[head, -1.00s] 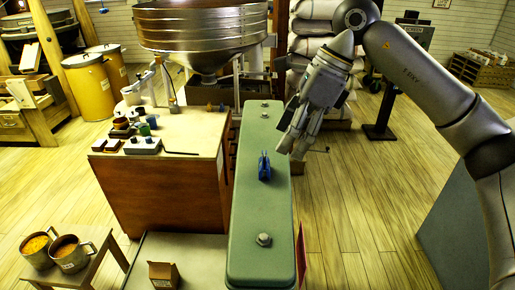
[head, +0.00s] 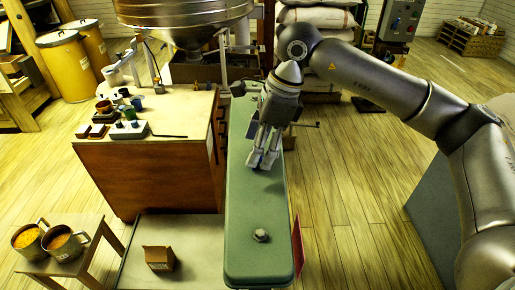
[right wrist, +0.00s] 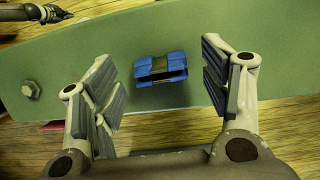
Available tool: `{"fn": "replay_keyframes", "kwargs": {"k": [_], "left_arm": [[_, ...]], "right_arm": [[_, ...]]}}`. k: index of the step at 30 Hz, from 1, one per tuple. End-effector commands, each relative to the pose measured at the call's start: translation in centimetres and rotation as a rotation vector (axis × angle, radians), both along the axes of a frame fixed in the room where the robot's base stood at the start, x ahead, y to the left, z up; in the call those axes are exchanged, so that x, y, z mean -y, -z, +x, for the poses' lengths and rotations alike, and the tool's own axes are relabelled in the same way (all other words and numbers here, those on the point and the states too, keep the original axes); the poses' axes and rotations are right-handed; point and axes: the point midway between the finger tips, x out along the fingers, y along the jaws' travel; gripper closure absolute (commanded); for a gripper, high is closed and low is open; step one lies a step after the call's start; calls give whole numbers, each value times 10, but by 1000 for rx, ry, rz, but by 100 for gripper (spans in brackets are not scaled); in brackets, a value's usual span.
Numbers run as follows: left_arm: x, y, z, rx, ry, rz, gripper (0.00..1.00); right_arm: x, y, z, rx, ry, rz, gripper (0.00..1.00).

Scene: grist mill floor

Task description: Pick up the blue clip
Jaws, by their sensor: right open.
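The blue clip (right wrist: 161,69) lies on the green beam top (right wrist: 70,75), seen in the right wrist view between my right gripper's open fingers. My right gripper (right wrist: 162,90) is open, with one finger on each side of the clip and a gap on both sides. In the head view my right gripper (head: 263,163) points down over the green beam (head: 255,205) and hides the clip.
A wooden cabinet (head: 150,175) with small cups and blocks on top stands left of the beam. A metal hopper (head: 185,12) hangs behind. A small cardboard box (head: 158,258) and two pots (head: 65,243) are at lower left. A bolt head (head: 261,235) sticks up from the beam.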

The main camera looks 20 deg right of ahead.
Motion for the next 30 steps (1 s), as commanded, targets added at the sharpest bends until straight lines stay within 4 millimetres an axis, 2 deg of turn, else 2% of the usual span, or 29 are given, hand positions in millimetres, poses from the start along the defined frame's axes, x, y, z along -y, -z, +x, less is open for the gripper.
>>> {"fn": "replay_keyframes", "kwargs": {"k": [4,11,19,30], "left_arm": [[0,-4,0,-1,0,0,100],[0,-3,0,-1,0,0,100],[0,-3,0,0,0,-1,100],[0,-3,0,0,0,-1,100]], "right_arm": [[-4,12,1,-1,0,0,30],[-4,14,1,1,-1,1,30],[-4,14,1,0,0,1,65],[-4,13,1,0,0,1,66]]}}
